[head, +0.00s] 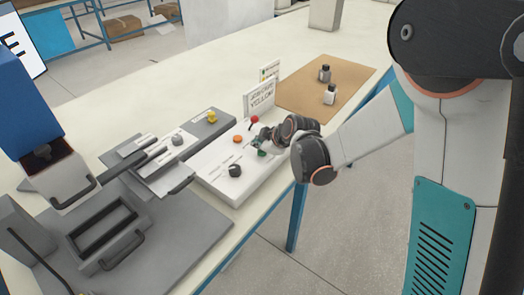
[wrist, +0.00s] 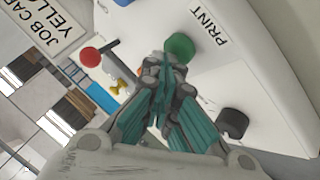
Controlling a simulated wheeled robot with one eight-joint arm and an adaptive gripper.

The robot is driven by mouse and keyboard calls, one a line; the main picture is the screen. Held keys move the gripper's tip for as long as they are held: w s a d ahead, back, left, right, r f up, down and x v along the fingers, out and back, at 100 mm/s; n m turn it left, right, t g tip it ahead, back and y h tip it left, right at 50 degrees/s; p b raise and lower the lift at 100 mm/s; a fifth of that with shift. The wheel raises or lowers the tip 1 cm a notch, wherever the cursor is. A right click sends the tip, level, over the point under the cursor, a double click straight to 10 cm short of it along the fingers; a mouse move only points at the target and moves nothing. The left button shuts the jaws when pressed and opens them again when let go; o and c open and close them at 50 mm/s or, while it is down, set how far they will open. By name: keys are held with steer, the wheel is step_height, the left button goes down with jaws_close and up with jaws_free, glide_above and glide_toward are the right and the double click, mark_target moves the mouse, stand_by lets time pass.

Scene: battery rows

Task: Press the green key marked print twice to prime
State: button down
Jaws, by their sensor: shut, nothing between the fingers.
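The green key (wrist: 179,46) stands on the white control panel (wrist: 245,70), with the word PRINT on the panel beside it in the wrist view. In the head view the green key (head: 262,153) is partly hidden by my gripper (head: 262,140). My gripper (wrist: 165,62) is shut and empty. Its fingertips are close to the green key's near edge in the wrist view. I cannot tell whether they touch it.
On the panel are a red knob lever (head: 254,119), an orange button (head: 238,139) and a black knob (head: 235,170). A job card sign (head: 260,97) stands behind. A grey press machine (head: 110,230) is at left. A brown mat (head: 310,85) holds two small bottles.

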mark_target(260, 152)
steer(key=shift+f, duration=0.25)
steer(key=shift+r, duration=0.1)
stand_by(0.5)
steer(key=shift+r+p, duration=0.4)
steer(key=shift+r, duration=0.4)
steer(key=shift+r, duration=0.1)
steer(key=shift+r+p, duration=1.7)
steer(key=shift+r, duration=0.75)
